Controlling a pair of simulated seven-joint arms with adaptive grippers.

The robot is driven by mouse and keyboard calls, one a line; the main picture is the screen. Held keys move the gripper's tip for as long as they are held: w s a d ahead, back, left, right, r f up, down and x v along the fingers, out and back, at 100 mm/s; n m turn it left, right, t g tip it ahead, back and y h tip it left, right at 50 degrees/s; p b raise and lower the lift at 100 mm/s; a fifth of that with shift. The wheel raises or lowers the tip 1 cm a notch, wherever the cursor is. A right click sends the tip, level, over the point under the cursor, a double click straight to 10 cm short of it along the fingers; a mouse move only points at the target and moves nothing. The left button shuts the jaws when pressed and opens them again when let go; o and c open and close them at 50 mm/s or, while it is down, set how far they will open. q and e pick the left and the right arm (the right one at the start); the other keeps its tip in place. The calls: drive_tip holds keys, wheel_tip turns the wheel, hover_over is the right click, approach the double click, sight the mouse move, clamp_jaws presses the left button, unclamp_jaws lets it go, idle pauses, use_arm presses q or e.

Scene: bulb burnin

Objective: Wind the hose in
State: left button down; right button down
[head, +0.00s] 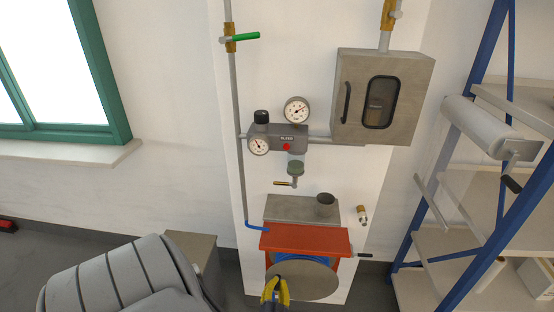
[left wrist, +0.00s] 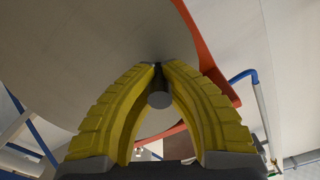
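The hose reel has an orange frame (head: 305,239) low on the wall panel, with blue hose (head: 290,259) wound behind a grey round disc (head: 312,284). The blue hose end (head: 254,227) meets the grey pipe at the frame's upper left. My left gripper (head: 275,284) has yellow fingers and is in front of the disc's left part. In the left wrist view its fingers close around a grey peg (left wrist: 159,99), seen end-on against the disc (left wrist: 90,50). The peg is hidden in the head view. My right gripper is not in view.
A small lever with a black grip (head: 363,255) sticks out right of the reel. Above are gauges (head: 297,110), a valve with a green handle (head: 245,37) and a grey cabinet (head: 378,95). A blue-framed shelf (head: 490,200) stands to the right.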

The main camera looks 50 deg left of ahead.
use_arm(q)
drive_tip(key=c, duration=1.3)
unclamp_jaws()
